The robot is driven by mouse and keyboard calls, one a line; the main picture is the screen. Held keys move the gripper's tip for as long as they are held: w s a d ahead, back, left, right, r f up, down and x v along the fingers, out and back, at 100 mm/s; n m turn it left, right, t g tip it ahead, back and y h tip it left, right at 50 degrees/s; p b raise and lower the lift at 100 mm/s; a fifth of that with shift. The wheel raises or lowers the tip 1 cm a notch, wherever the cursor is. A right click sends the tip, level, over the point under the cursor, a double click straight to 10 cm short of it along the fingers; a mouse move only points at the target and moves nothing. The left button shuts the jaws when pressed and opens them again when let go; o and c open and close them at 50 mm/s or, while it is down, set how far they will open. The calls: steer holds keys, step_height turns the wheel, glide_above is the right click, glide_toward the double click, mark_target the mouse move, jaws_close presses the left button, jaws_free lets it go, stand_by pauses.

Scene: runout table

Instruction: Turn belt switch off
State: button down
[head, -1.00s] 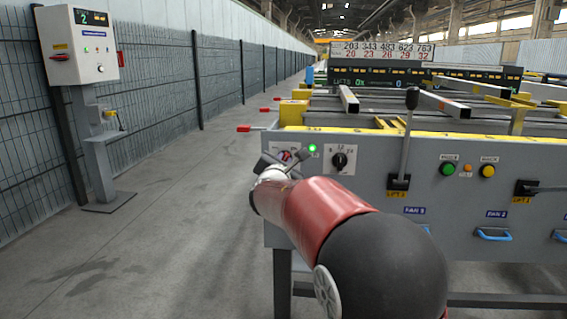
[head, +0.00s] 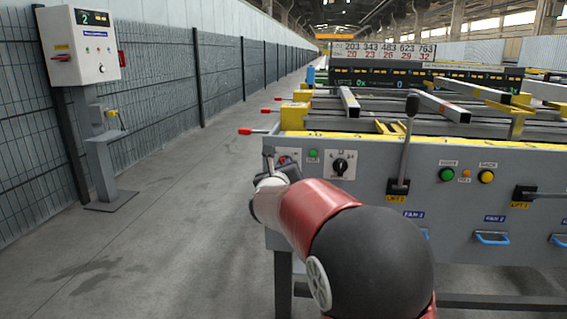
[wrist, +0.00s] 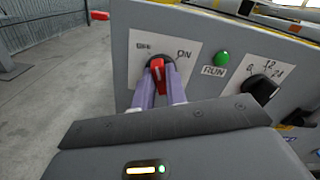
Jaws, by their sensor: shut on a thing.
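The belt switch has a red handle (wrist: 157,72) on a white plate (wrist: 187,42) marked OFF at left and ON at right. In the wrist view the handle stands nearly upright, its top leaning slightly toward OFF. My gripper (wrist: 158,88) is shut on the handle, one finger on each side. The fingers hide the lower part of the switch. In the head view my gripper (head: 282,175) is at the left end of the machine's front panel and mostly covers the switch plate. The green RUN lamp (wrist: 222,58) right of the plate looks unlit.
A rotary knob (head: 341,166) sits right of the lamp, and a tall lift lever (head: 403,150) stands farther right. Red-tipped rods (head: 252,131) stick out at the machine's left. A control post (head: 95,130) stands by the fence. The floor aisle between is clear.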

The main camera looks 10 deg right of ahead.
steer(key=shift+a+n+p, duration=0.1)
steer(key=shift+n+p, duration=1)
steer(key=shift+n, duration=1)
steer(key=shift+f, duration=0.1)
steer(key=c, duration=1.4)
jaws_free()
steer(key=shift+c, duration=0.2)
steer(key=shift+s, duration=0.1)
steer(key=v, duration=0.7)
steer(key=shift+s+a, duration=0.15)
steer(key=shift+s, duration=0.15)
